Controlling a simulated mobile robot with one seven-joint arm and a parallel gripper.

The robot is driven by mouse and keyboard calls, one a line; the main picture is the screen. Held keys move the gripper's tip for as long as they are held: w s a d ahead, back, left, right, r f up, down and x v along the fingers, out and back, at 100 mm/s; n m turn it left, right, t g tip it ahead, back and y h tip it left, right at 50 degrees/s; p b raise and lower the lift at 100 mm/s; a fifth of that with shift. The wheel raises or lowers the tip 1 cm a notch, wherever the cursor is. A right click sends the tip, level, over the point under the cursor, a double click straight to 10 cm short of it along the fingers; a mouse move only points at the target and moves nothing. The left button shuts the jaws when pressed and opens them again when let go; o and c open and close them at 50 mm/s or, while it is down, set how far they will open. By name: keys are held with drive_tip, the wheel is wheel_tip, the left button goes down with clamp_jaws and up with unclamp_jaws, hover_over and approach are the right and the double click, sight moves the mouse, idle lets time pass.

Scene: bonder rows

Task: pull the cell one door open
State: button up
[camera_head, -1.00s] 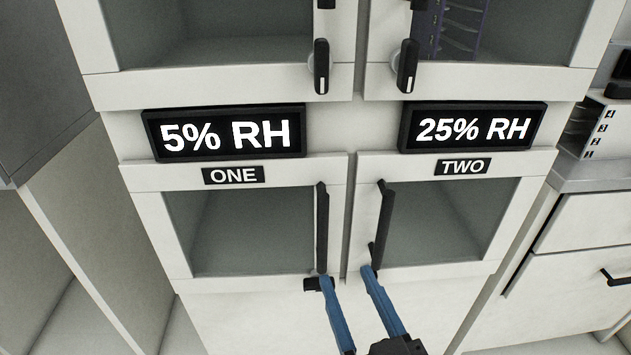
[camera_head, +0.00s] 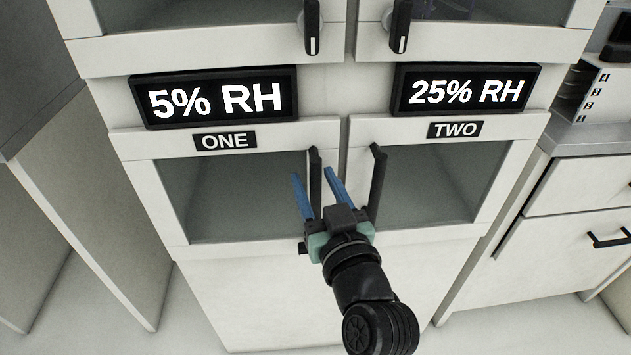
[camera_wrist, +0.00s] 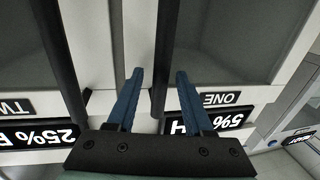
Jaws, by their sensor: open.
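The cell one door (camera_head: 230,236) is a pale framed glass door under the ONE label (camera_head: 225,140), and it looks closed. Its dark upright bar handle (camera_head: 315,176) is at the door's right edge. My gripper (camera_head: 313,174) is open, with one blue finger on each side of this handle in the picture. In the wrist view, which is upside down, the handle (camera_wrist: 166,50) runs between the two fingers of my gripper (camera_wrist: 158,74), with gaps showing on both sides. I cannot tell if the fingers reach fully around it. The handle's lower part is partly hidden by my gripper.
The cell two door (camera_head: 490,190) is closed on the right, its dark handle (camera_head: 377,180) close beside my gripper. Two latch knobs (camera_head: 312,28) (camera_head: 399,26) sit on the upper doors. A drawer cabinet (camera_head: 580,240) stands right. The floor (camera_head: 215,310) ahead is clear.

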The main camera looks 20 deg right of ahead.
drive_tip(key=shift+w, duration=0.1)
drive_tip(key=shift+c, duration=0.3)
clamp_jaws()
idle(1.2)
